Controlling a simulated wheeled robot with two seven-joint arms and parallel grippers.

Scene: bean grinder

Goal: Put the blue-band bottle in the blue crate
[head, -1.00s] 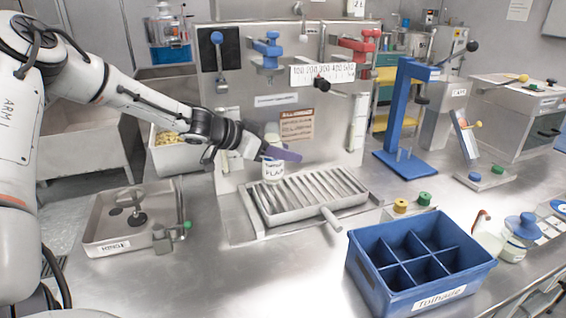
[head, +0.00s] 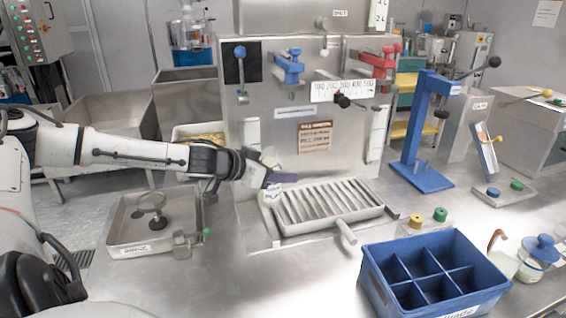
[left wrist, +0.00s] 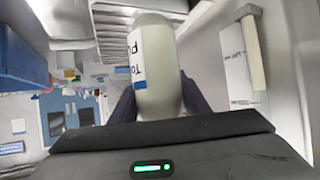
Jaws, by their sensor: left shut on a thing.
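My left gripper (head: 277,179) is shut on a pale bottle at the left end of the slatted tray. In the left wrist view the bottle (left wrist: 155,60) sits between the two fingers. It has a white label with black letters and a blue band along one edge. In the head view the gripper hides the middle of the bottle (head: 270,196); I cannot tell whether its base touches anything. The blue crate (head: 378,288) stands at the front right, well apart from the gripper. Its visible compartments look empty. My right gripper is out of view.
The slatted metal tray (head: 335,226) with a handle lies between the bottle and the crate. A blue lever stand (head: 425,177) is behind the crate. Jars (head: 535,262) stand right of it. A shallow metal tray (head: 120,240) is at left. The steel counter is clear in front.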

